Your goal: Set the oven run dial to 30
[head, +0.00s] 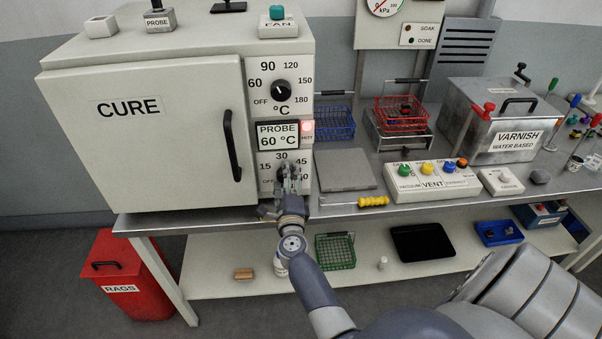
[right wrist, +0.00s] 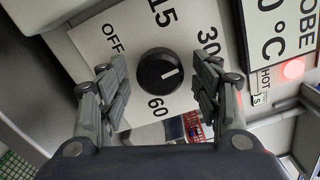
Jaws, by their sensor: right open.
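The oven run dial is a round black knob (right wrist: 158,72) on a white plate marked OFF, 15, 30 and 60. In the right wrist view its white mark points right, a little below the 30; the label beyond is hidden by a finger. My right gripper (right wrist: 161,85) is open, with one finger on each side of the knob and a visible gap to both. In the head view the gripper (head: 290,178) is in front of the plate and covers most of the knob. My left gripper is not in view.
The CURE oven (head: 150,110) has its door shut. Above the dial are a PROBE 60 °C display (head: 277,136), a lit red lamp (head: 308,127) and a temperature knob (head: 281,90). A yellow screwdriver (head: 373,201) and a grey plate (head: 343,170) lie on the bench to the right.

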